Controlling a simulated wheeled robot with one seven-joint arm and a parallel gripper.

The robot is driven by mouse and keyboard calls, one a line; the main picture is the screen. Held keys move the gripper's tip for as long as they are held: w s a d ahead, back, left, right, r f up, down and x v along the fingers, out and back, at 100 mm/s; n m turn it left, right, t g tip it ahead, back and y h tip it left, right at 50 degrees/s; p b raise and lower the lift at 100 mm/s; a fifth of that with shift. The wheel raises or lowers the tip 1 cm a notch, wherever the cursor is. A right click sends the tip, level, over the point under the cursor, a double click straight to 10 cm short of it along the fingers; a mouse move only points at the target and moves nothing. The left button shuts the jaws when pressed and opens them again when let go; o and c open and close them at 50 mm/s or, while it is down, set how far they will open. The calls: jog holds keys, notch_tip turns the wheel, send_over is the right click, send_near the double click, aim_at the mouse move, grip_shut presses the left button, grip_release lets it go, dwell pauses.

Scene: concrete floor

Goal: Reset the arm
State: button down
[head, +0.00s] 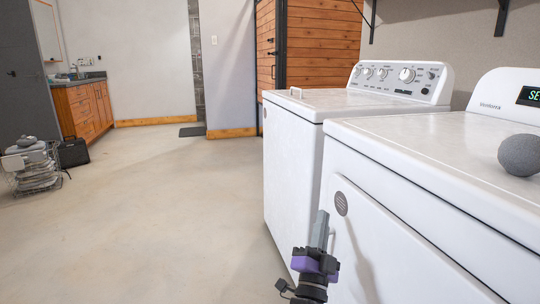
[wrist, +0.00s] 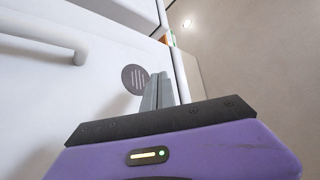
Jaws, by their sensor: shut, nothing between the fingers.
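My gripper (head: 320,229) has grey fingers and a purple and black body. In the head view it is at the lower middle, in front of the white dryer (head: 385,225) with the round grey vent-like disc on its front. The wrist view shows the gripper's fingers (wrist: 158,92) pressed together, pointing up, with nothing between them. The grey disc (wrist: 135,79) appears just behind and left of the fingers there. I cannot tell whether the fingers touch the machine's front.
A white washer (head: 295,165) stands beside the dryer. A grey ball (head: 520,155) rests on the dryer's top. A wire basket of folded cloth (head: 33,168) is at the far left by a wooden cabinet (head: 84,108).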

jog(key=s+d+f+n+g+y, duration=0.1)
jog(key=s+d+f+n+y, duration=0.2)
jog(key=s, duration=0.5)
jog(key=s+d+f+n+y, duration=0.1)
jog(key=s+f+n+y, duration=0.2)
jog(key=s+f+n, duration=0.4)
jog(key=s+d+f+n+g+y, duration=0.1)
jog(key=s+d+f+n+y, duration=0.15)
jog(key=s, duration=0.65)
jog(key=s+f+g+h, duration=0.1)
jog(key=s+g, duration=0.6)
jog(key=s, duration=2.3)
notch_tip(320, 180, up, 33)
jog(key=p, duration=3.3)
jog(key=shift+s+d+n, duration=0.35)
jog(key=shift+s+d, duration=0.05)
jog(key=shift+d, duration=0.05)
